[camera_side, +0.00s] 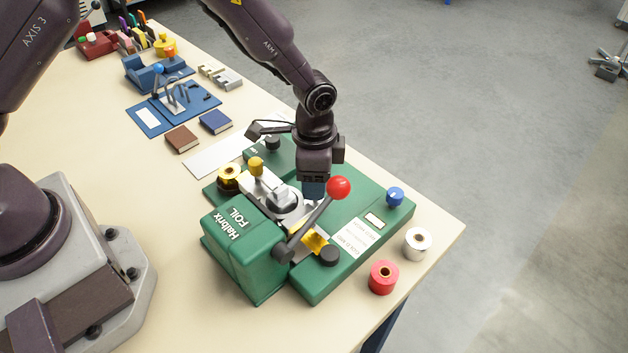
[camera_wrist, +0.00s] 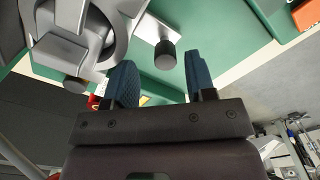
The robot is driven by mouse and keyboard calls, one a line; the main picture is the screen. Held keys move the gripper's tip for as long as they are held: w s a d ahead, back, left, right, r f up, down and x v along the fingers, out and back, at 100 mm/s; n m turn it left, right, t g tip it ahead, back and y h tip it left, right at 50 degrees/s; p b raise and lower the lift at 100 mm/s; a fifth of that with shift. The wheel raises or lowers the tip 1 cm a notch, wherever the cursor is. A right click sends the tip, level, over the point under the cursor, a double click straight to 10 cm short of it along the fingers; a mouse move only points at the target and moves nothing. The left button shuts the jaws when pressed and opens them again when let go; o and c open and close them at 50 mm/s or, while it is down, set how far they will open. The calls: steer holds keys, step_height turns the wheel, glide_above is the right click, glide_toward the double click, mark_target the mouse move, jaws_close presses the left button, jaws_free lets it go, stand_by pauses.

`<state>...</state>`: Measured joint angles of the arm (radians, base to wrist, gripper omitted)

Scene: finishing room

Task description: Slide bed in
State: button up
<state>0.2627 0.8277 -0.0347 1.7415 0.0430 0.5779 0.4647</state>
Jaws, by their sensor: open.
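A green foil press (camera_side: 236,238) marked "Halbrix FOIL" stands near the table's right edge. A silver bed-like part (camera_side: 287,205) sits on it, partly hidden by the lever and my gripper. In the wrist view a round silver part (camera_wrist: 72,52) is at upper left. A black knob (camera_wrist: 165,56) on a silver tab stands just beyond the gap between my fingertips. My gripper (camera_side: 313,188) points down over the press, behind the red lever ball (camera_side: 339,187). In the wrist view its blue fingers (camera_wrist: 160,80) are apart with nothing between them.
A blue knob (camera_side: 395,196) is on the press's right end. Books (camera_side: 182,139) and a blue fixture (camera_side: 175,100) lie farther back.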

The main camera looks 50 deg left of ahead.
step_height(320, 180, up, 11)
stand_by(0.3)
steer(key=shift+w+a, duration=0.1)
steer(key=s+a+r+n+t, duration=0.2)
steer(key=s+a+r+n, duration=0.2)
steer(key=s+a+r, duration=0.2)
steer(key=s+a+r+n+t, duration=0.3)
steer(key=s+a+r+n, duration=0.2)
steer(key=s+r, duration=0.6)
steer(key=s+a, duration=0.1)
steer(key=s, duration=0.3)
steer(key=shift+r+t, duration=0.3)
